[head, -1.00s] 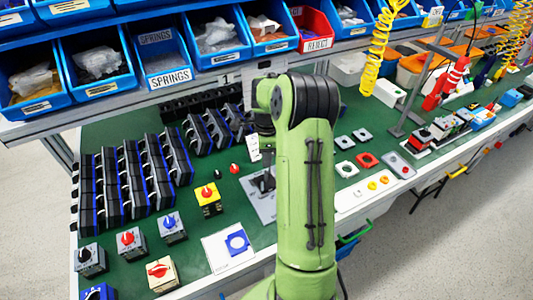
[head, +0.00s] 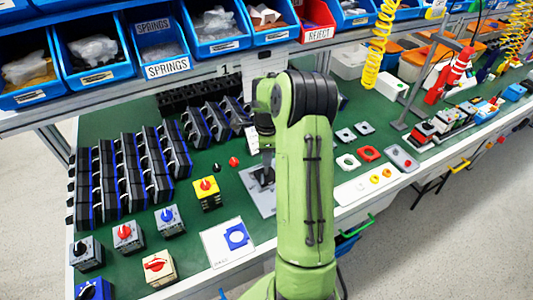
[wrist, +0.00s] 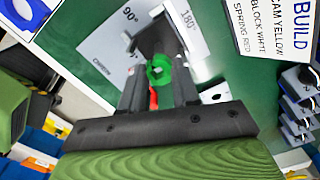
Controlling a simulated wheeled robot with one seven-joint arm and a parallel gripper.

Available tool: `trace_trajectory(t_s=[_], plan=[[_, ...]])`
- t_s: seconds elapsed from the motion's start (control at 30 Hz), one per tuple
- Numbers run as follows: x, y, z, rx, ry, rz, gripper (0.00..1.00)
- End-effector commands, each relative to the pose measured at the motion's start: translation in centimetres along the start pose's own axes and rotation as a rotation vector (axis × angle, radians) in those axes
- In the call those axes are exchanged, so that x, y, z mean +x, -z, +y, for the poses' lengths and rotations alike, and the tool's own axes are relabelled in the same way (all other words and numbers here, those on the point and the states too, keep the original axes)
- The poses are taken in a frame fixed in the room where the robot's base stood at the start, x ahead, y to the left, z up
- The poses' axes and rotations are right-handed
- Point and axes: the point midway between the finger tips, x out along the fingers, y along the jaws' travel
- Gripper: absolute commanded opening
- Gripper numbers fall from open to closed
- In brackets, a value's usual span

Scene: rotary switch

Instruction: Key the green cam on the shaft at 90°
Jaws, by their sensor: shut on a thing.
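In the wrist view the green cam (wrist: 159,69) is a bright green ring between the fingertips of my gripper (wrist: 160,82), which is shut on it. A red piece (wrist: 153,99) shows just behind the cam, between the fingers. Beyond them is a dark fixture (wrist: 158,38) on a grey card (wrist: 103,57) printed with 90° and 180°. I cannot make out the shaft or whether the cam is on it. In the head view my arm hides the cam; the grey card (head: 258,200) shows partly beside it.
A white build card (wrist: 270,25) lies near the fixture. Yellow (head: 206,199), grey (head: 127,241) and cream (head: 158,272) switch boxes stand on the green bench at left. A white card with a blue cam outline (head: 228,243) lies in front. Blue bins (head: 165,57) line the back.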

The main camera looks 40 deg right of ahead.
Motion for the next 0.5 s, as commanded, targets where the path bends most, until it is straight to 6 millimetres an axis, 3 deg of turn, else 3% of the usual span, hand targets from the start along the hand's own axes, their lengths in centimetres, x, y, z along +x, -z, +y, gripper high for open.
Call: trace_trajectory(t_s=[0.5], plan=[[1.7,0.0,0.0,0.000,-0.001,0.000,0.03]])
